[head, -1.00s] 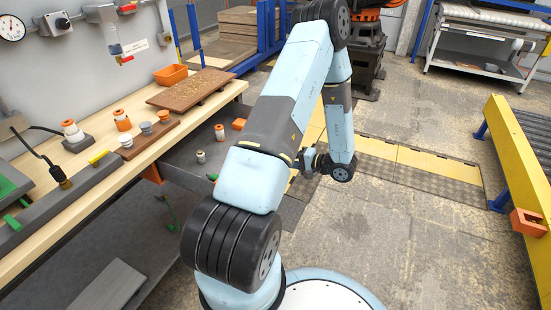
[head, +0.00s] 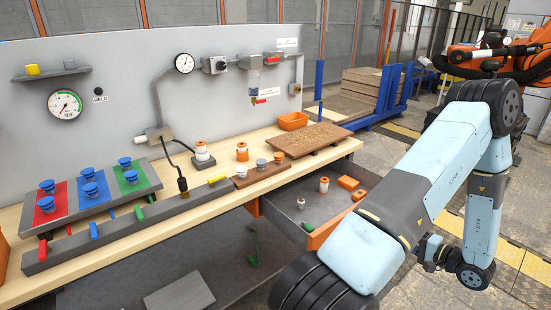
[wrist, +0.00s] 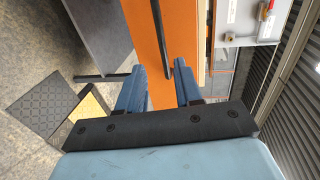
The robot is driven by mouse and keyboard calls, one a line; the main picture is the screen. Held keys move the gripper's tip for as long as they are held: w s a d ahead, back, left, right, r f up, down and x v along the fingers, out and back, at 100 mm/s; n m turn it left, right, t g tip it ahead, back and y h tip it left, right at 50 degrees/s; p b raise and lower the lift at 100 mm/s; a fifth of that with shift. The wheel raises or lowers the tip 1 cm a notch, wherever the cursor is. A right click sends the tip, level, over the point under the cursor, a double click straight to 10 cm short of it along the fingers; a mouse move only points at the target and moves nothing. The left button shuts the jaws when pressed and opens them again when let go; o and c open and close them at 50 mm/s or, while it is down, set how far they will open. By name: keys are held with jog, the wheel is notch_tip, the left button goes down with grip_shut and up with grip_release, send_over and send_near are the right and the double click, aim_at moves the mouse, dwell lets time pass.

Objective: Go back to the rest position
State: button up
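My gripper (wrist: 159,66) shows in the wrist view with its two blue fingers apart and nothing between them. Behind the fingers is an orange surface (wrist: 160,25) with a dark bar across it; I cannot tell whether it is close. In the head view my arm reaches along the right side and bends down. Its dark wrist end (head: 432,252) hangs right of the open drawer, clear of the workbench. The fingers are too small to read there.
The workbench (head: 130,247) carries a board with red, blue and green strips and blue knobs (head: 125,164), a brown board (head: 312,138) and an orange bin (head: 293,121). An open grey drawer (head: 290,205) holds small parts. An orange robot (head: 515,62) stands behind my arm.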

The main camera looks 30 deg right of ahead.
jog(key=w+a+r+n+g+y, duration=0.8)
jog(key=w+a+r+n+g, duration=0.1)
jog(key=w+a+r, duration=1.1)
jog(key=s+a+r+n+h, duration=0.1)
jog(key=a+r+n+h, duration=0.1)
jog(key=a+r, duration=0.4)
jog(key=s+a+r+n+h, duration=0.2)
jog(key=a+r, duration=0.4)
jog(key=a, duration=0.5)
jog(key=s+a+r+n+g+h, duration=0.1)
jog(key=s+a+r+n+h, duration=0.1)
jog(key=a+r+n+h, duration=0.2)
jog(key=a+r+h, duration=0.1)
jog(key=a+r, duration=0.2)
jog(key=a, duration=0.2)
jog(key=shift+s+a, duration=0.25)
jog(key=shift+a, duration=0.1)
